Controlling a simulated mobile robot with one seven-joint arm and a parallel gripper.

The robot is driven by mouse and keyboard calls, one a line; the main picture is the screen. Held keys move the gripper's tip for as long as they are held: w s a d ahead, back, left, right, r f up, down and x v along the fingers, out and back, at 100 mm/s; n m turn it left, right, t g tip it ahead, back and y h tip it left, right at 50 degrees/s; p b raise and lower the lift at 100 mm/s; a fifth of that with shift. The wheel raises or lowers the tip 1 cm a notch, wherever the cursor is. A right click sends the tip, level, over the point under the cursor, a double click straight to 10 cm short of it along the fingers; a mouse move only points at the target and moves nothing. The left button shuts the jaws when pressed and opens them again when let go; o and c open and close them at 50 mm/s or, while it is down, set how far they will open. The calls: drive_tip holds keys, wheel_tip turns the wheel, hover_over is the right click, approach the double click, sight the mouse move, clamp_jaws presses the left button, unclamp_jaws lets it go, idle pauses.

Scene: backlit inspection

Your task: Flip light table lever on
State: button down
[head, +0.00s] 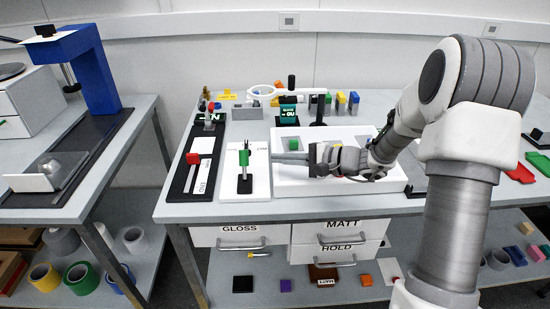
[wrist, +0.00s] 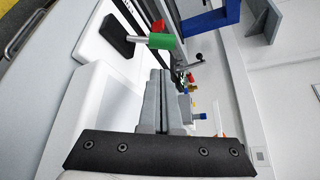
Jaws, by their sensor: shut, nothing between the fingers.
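A lever with a green knob (head: 244,158) stands upright from a dark base on a white panel (head: 259,188), at the left of the white light table (head: 345,188). In the wrist view the green knob (wrist: 164,41) is at the end of a metal rod, just beyond my fingertips. My gripper (head: 276,157) is shut and empty, pointing left, to the right of the knob with a small gap. It also shows in the wrist view (wrist: 160,73). My arm hides part of the light table. I cannot tell whether the table is lit.
A red-knobbed lever (head: 193,158) stands on a black panel to the left. A ring magnifier (head: 267,90) and several coloured blocks stand behind. Drawers labelled GLOSS (head: 240,236) and MATT (head: 341,230) are below. A blue-armed stand (head: 92,70) is on the left bench.

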sight(244, 165)
drive_tip(key=x, duration=0.8)
drive_tip(key=shift+b, duration=0.3)
drive_tip(key=shift+d+f+b, duration=0.1)
drive_tip(key=shift+b, duration=0.35)
drive_tip(key=shift+s, duration=0.1)
drive_tip(key=shift+t+b, duration=0.3)
drive_tip(key=shift+r, duration=0.2)
